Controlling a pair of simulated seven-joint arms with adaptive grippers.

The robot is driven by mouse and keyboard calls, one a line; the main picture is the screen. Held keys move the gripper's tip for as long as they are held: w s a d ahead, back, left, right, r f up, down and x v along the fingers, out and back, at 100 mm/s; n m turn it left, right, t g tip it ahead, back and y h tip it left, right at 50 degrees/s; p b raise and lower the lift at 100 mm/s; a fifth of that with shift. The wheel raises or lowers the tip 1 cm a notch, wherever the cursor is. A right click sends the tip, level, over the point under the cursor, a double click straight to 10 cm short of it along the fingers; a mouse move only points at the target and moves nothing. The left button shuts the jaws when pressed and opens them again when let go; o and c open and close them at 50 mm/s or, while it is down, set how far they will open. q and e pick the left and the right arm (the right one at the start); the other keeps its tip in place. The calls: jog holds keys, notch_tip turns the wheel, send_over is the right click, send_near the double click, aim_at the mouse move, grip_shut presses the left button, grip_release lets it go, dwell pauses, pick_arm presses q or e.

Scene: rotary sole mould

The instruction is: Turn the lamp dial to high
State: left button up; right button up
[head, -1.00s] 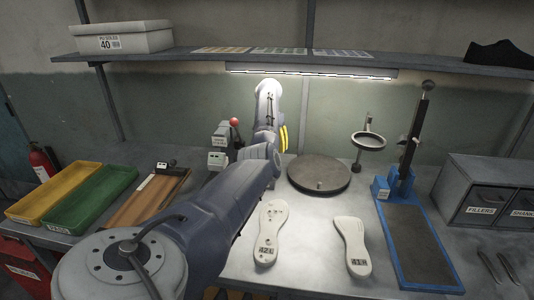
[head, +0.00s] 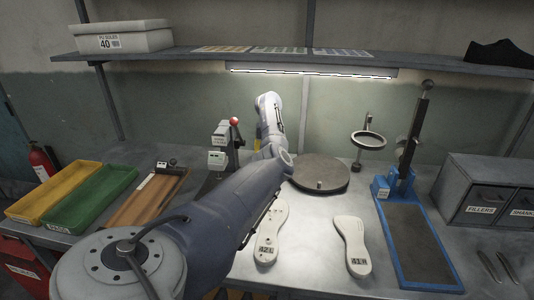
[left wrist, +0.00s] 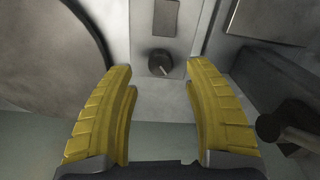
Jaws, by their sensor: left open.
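The lamp dial (left wrist: 160,63) is a small dark round knob on a pale grey plate (left wrist: 145,25) in the left wrist view. Its exact setting is too small to read. The lit strip lamp (head: 312,73) hangs under the shelf. My left gripper (left wrist: 159,72) is open, with one yellow finger on each side of the dial's line. The fingertips appear apart from the dial; whether they are level with it I cannot tell. My right gripper is not in view.
A dark round turntable (head: 320,172) stands right of my arm, also large in the left wrist view (left wrist: 45,45). Two white soles (head: 352,245) lie in front. A red-knobbed device (head: 234,122) stands left of my forearm, and a blue-framed stand (head: 420,245) at right.

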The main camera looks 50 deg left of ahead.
pick_arm(q)
jog(key=shift+f, duration=2.1)
jog(key=shift+c, duration=0.4)
grip_shut()
